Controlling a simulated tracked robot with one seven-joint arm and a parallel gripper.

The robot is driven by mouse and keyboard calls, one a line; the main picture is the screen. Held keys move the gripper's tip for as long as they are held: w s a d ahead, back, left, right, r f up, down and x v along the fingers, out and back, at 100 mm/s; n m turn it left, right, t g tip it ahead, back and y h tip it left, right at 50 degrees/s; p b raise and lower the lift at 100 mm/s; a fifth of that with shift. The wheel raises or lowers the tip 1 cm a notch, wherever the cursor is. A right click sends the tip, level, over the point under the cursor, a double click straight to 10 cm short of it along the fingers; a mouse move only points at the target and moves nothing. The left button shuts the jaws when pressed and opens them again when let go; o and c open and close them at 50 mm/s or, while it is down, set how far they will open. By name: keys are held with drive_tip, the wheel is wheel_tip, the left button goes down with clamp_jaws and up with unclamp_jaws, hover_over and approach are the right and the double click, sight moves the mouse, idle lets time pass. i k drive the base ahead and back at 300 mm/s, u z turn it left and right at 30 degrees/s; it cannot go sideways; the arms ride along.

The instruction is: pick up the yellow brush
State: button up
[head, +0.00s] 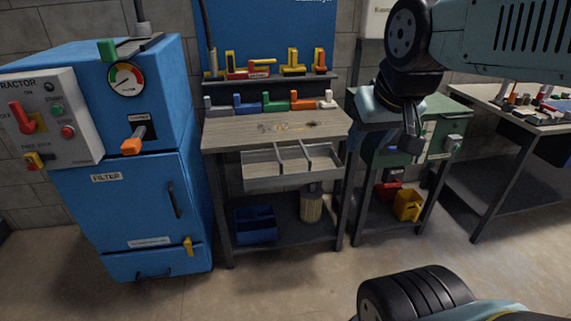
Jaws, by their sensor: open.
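I cannot single out the yellow brush for certain in the head view. Yellow tool-like items stand on the upper rack behind the wooden bench, one at the left (231,62) and one at the right (293,63). They are too small to tell apart. Small yellowish marks or bits (272,127) lie on the bench top. My gripper (411,143) hangs fingers down at the right, in front of the green cabinet in the picture. It is open, with nothing seen between its fingers. It is apart from the rack and bench.
The wooden bench (225,133) has an open divided drawer (262,184) at its front. A row of coloured tools stands at its back edge. A blue filter cabinet (128,200) is at the left. A yellow bin (407,204) sits low at the right. The floor ahead is clear.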

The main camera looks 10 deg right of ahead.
sight(294, 70)
drive_tip(key=z, duration=0.4)
drive_tip(key=i, duration=1.8)
drive_tip(key=u, duration=0.4)
